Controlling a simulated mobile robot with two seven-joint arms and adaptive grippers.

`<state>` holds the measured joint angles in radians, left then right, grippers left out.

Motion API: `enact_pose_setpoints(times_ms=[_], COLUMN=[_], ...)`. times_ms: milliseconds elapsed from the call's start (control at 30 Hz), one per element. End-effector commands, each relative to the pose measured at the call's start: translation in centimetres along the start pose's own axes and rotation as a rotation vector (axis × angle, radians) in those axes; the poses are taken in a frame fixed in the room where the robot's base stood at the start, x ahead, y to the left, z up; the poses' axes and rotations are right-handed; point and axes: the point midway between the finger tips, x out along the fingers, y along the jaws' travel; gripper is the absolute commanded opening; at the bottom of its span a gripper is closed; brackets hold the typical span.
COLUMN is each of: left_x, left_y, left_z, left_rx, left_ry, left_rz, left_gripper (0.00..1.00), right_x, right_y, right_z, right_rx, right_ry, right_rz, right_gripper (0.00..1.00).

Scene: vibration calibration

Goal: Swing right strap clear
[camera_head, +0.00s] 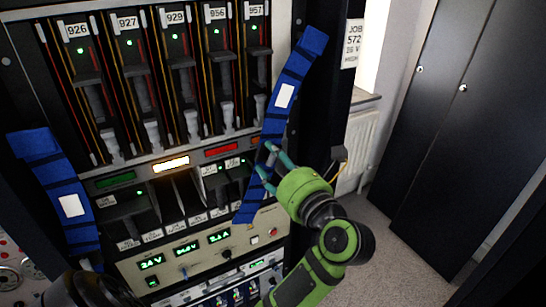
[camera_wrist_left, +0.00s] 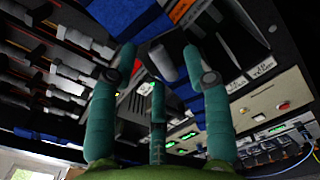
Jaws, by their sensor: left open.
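The right strap (camera_head: 284,95), blue with dark bands and a white patch, runs diagonally across the right side of the instrument rack, its upper end by the dark frame post. A second blue strap (camera_head: 50,172) hangs at the rack's left side. My left gripper (camera_head: 264,160) is open, its teal fingers at the right strap's lower half, below the white patch. In the left wrist view the fingers of the gripper (camera_wrist_left: 160,62) are spread, with blue strap (camera_wrist_left: 125,14) beyond them. I cannot tell whether they touch it. My right gripper is not in view.
The rack's numbered slots (camera_head: 150,80) and lit display panel (camera_head: 190,255) lie behind the strap. A JOB label (camera_head: 353,43) is on the post. Dark cabinets (camera_head: 440,110) and a radiator (camera_head: 357,150) stand right; the carpet (camera_head: 390,255) before them is clear.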

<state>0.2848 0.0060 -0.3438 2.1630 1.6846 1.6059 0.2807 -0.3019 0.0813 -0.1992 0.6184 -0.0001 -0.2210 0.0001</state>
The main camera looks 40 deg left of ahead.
Motion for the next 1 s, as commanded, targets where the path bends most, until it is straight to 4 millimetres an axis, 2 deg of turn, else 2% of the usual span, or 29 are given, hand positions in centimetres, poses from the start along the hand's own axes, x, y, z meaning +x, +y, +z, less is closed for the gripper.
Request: enact_pose_setpoints(times_ms=[133, 367, 400, 467, 500, 767, 867, 1000], left_x=[0.9, 1.0, 1.0, 1.0, 1.0, 1.0, 1.0, 1.0], left_y=[0.0, 0.0, 0.0, 0.0, 0.0, -0.2, -1.1, -3.0], left_z=[0.1, 0.0, 0.0, 0.0, 0.0, -0.1, -0.5, -0.8], left_rx=[0.0, 0.0, 0.0, 0.0, 0.0, -0.006, -0.034, -0.108], left_ry=[-0.001, -0.001, -0.001, -0.001, -0.001, 0.0, 0.002, 0.003], left_rz=[0.0, 0.0, 0.0, 0.0, 0.0, 0.0, 0.002, 0.001], left_gripper=[0.49, 0.49, 0.41, 0.17, 0.01, 0.0, 0.0, 0.0], right_x=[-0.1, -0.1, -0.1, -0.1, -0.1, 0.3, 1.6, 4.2], right_y=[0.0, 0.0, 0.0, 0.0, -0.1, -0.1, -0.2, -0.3], right_z=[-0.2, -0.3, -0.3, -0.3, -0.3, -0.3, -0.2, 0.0], right_rx=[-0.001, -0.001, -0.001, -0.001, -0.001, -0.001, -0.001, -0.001], right_ry=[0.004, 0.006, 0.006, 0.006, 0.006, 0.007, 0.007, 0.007], right_rz=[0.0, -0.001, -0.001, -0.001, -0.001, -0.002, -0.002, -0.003], right_gripper=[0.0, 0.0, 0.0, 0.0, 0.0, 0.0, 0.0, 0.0])
